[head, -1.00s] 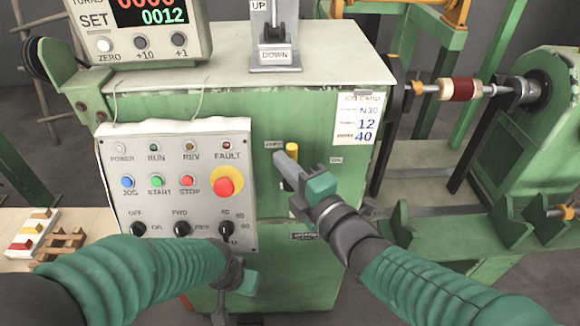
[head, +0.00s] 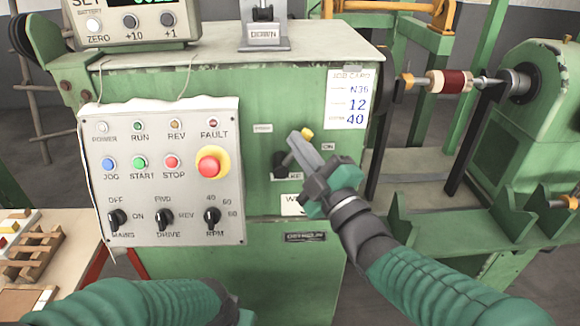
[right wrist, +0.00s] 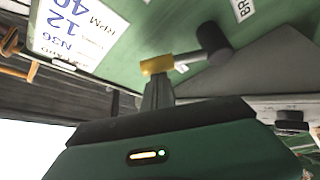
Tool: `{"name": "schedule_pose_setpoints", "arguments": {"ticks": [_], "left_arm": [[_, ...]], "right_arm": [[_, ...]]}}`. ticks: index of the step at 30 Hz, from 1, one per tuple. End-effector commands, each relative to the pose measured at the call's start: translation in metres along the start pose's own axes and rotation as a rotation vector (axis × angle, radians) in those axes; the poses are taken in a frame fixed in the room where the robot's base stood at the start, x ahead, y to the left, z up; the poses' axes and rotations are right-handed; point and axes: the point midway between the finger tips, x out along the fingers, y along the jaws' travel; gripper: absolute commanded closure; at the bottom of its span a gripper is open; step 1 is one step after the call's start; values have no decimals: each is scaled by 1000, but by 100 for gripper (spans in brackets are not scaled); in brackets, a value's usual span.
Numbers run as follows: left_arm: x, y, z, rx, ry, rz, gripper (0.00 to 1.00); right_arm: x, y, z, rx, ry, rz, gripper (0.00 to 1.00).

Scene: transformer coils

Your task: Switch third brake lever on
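The brake lever has a black hub (head: 283,165) on the green cabinet front and a yellow tip (head: 307,134). It leans up and right, toward the ON label (head: 328,146). My right gripper (head: 300,148) has its grey fingers together at the lever, just below the yellow tip and partly covering the shaft. In the right wrist view, the yellow tip (right wrist: 157,64) lies at the end of the grey fingers (right wrist: 157,92), seemingly touching; the black hub (right wrist: 213,42) is to its right. Only a sliver of my left gripper (head: 246,317) shows at the bottom edge.
A control panel (head: 160,185) with buttons, knobs and a red emergency stop (head: 209,166) is left of the lever. A job card (head: 346,98) is above right. A winding spindle with a red coil (head: 450,82) is at right. A wooden rack (head: 30,245) sits on the left bench.

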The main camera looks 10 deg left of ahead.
Motion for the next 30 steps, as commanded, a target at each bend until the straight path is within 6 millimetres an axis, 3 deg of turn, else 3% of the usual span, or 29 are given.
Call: {"name": "schedule_pose_setpoints", "arguments": {"ticks": [1,12,21,30], "left_arm": [[20,0,5,0,0,0,64],[73,0,17,0,0,0,64],[94,0,22,0,0,0,64],[98,0,23,0,0,0,64]], "right_arm": [[-5,-8,10,37,-3,24,100],[-18,-7,29,302,0,179,100],[-22,-6,37,423,0,250,100],[-23,-6,40,460,-3,270,100]]}}
